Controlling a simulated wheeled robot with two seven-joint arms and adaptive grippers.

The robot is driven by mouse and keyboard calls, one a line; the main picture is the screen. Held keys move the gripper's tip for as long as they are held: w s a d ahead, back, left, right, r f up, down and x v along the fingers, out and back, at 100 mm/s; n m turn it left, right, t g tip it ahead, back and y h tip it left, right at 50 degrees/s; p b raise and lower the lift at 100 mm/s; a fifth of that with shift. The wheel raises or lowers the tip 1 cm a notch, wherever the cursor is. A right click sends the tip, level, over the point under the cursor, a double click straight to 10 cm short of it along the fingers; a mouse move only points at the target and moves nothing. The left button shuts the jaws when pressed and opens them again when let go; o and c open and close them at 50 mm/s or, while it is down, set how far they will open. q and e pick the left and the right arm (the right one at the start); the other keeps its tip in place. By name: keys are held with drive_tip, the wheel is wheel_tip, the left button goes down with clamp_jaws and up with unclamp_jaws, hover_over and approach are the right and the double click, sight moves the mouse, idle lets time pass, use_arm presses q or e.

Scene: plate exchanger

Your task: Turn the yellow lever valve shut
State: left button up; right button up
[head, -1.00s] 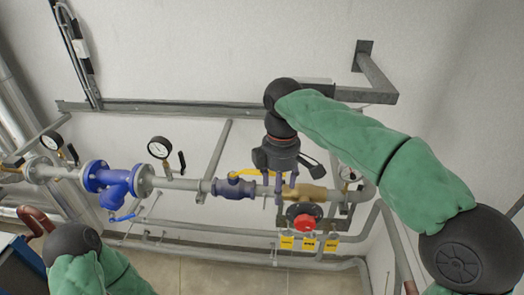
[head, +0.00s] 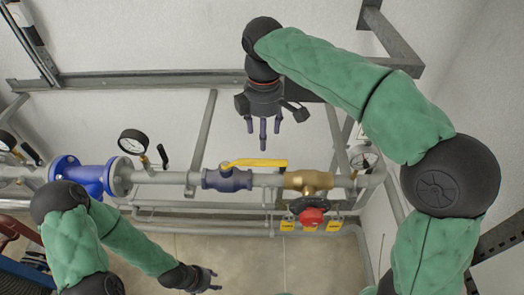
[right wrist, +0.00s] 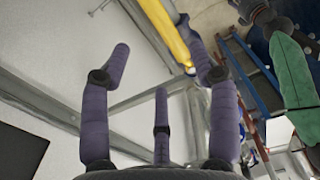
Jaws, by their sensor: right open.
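The yellow lever (head: 255,162) sits on top of a blue valve body (head: 227,180) in the head view. It points right, roughly along the pipe. My right gripper (head: 263,138) is open and empty, its fingers pointing down just above the lever in the picture, apart from it. In the right wrist view, the lever (right wrist: 167,32) shows at the top, beyond the spread fingers (right wrist: 162,100). My left gripper (head: 212,280) is low in the head view, below the pipes, with its fingers apart and nothing between them.
A brass valve (head: 307,181) with a red-centred handwheel (head: 311,216) and yellow tags (head: 333,225) is right of the lever. Pressure gauges (head: 132,142) (head: 363,157) stand on the pipe. A grey rail (head: 150,80) crosses the wall behind.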

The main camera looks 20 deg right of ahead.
sight(263, 159)
wheel_tip(263, 159, down, 9)
drive_tip(key=shift+f+p, duration=0.2)
drive_tip(key=shift+p, duration=0.1)
clamp_jaws()
idle(0.3)
